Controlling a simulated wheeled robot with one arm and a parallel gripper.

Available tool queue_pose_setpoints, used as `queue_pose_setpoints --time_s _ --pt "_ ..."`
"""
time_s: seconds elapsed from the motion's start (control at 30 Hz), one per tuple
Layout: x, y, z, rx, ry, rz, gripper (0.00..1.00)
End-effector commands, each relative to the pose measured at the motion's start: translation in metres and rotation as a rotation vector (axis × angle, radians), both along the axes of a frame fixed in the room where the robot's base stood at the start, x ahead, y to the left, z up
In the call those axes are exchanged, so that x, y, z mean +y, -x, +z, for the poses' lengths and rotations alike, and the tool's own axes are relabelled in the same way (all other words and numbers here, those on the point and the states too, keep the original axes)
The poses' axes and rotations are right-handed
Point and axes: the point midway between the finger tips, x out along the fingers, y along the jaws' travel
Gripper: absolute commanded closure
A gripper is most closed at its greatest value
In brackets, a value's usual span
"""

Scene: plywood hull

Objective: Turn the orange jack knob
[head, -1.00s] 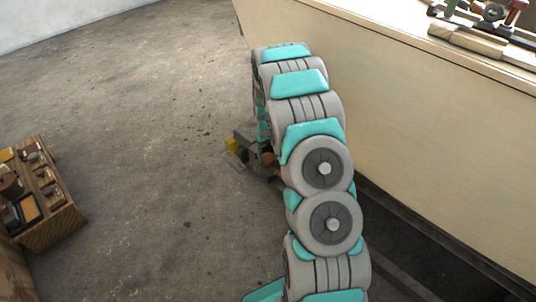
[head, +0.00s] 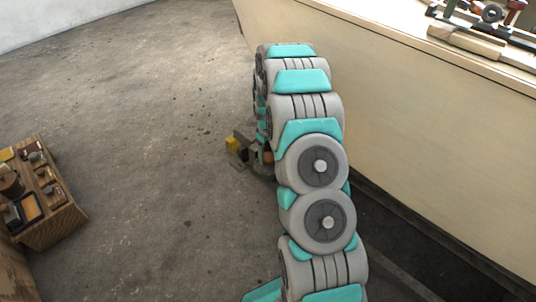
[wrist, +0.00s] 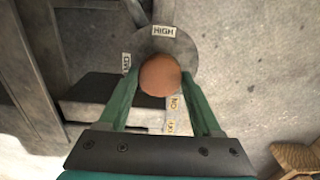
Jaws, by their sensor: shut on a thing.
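The orange jack knob (wrist: 160,76) shows round and orange-brown in the upper middle of the wrist view. My gripper (wrist: 159,78) is shut on it, with one green finger at each side. Behind the knob is a grey round dial plate (wrist: 184,45) with a HIGH label (wrist: 164,31) at its top. Another white label sits at its left, too small to read surely. In the head view a bit of the orange knob (head: 268,157) shows beside my arm, low by the hull; my arm hides most of the gripper there.
A yellow block (head: 232,144) is left of my arm. The pale plywood hull (head: 420,120) rises close at the right. A wooden crate of items (head: 50,228) stands far left. Concrete floor between is clear.

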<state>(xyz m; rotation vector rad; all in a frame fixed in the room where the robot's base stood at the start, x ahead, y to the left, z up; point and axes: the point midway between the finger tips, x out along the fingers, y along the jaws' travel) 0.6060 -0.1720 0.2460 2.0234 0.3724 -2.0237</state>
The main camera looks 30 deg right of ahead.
Motion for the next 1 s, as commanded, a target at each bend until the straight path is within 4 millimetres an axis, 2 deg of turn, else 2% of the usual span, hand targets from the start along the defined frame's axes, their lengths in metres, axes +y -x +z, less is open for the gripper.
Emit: queue_pose_setpoints --time_s 0.17,0.2,0.3,0.67,0.87,1.0 --pt "0.0 -0.001 0.001 -0.003 0.001 0.002 0.9" --pt "0.0 -0.001 0.001 -0.003 0.001 0.002 0.32" --pt "0.0 -0.001 0.001 -0.002 0.002 0.001 0.22" --pt "0.0 -0.001 0.005 -0.002 0.002 0.0 0.22" --pt "0.0 -0.001 0.027 -0.002 0.002 0.001 0.22" --pt "0.0 -0.001 0.051 -0.004 0.003 0.002 0.22"
